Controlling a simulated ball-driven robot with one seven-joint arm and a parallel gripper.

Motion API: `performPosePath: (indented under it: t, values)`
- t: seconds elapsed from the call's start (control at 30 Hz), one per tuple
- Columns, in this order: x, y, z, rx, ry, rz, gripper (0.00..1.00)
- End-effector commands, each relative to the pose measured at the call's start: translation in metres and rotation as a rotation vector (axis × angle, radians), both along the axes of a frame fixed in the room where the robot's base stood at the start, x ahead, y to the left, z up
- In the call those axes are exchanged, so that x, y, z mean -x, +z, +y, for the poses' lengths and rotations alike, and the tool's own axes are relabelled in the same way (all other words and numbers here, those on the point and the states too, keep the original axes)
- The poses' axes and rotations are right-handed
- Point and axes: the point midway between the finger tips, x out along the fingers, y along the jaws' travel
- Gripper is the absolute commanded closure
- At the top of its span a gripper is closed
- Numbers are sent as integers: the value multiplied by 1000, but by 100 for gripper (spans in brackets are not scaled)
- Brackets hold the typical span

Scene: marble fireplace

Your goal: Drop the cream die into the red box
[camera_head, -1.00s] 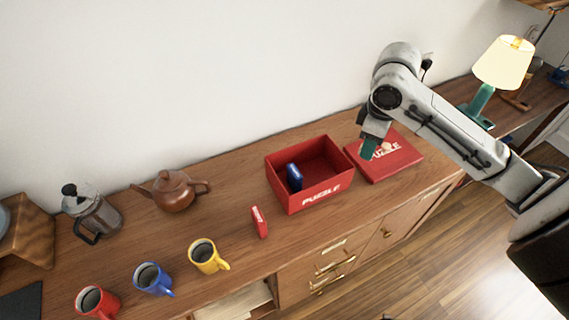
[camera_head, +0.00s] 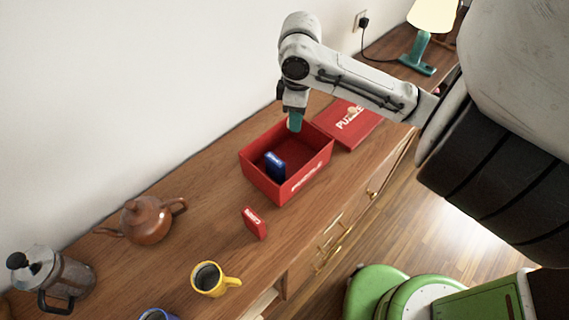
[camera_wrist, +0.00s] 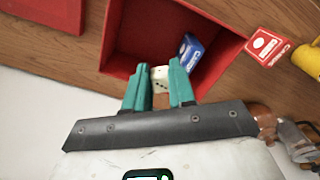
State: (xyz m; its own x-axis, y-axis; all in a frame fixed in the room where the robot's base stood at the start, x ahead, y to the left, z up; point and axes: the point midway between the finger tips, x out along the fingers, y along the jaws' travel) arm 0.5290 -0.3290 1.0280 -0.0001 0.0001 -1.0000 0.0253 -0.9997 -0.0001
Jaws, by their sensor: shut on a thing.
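My gripper (camera_head: 295,122) points down at the far side of the red box (camera_head: 283,193). In the wrist view its teal fingers (camera_wrist: 160,76) are shut on the cream die (camera_wrist: 160,78), which shows dark pips between the fingertips. Behind the die in that view is the open inside of the red box (camera_wrist: 150,38). The die is hidden by the fingers in the head view. A blue card box (camera_head: 274,164) stands inside the red box, and it also shows in the wrist view (camera_wrist: 191,50).
A lamp (camera_head: 430,35) is behind, right.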

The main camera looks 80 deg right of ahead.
Motion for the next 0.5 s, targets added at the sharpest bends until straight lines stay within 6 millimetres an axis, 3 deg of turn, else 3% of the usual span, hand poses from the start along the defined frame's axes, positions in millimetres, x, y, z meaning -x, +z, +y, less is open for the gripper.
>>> performPosePath:
  t: [0.03, 0.13, 0.47, 0.5]
  values:
    - [0, -11, 0, 0, 0, 1, 100]
    - [0, -17, 0, 0, 0, 1, 100]
    - [0, -19, 0, 0, 0, 0, 100]
    - [0, -19, 0, 0, 0, 0, 73]
